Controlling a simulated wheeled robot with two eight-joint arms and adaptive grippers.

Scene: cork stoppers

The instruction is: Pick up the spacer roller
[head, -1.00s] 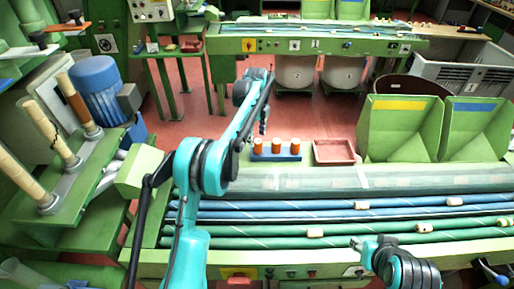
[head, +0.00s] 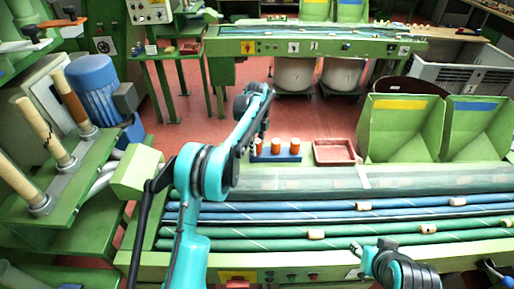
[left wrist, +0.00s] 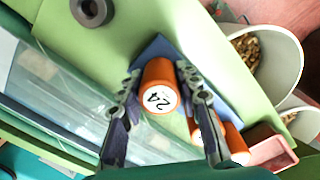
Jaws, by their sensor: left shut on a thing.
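Two more orange rollers (head: 276,145) (head: 294,146) stand upright on the stand. My right gripper (head: 370,245) is at the near conveyor edge, its opening unclear.
A red tray (head: 334,163) sits right of the stand, and green hoppers (head: 400,122) stand beyond it. Corks (head: 316,235) lie on the green and blue conveyor tubes. A dark ring (left wrist: 92,10) shows in the left wrist view, as does a bin of corks (left wrist: 282,48).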

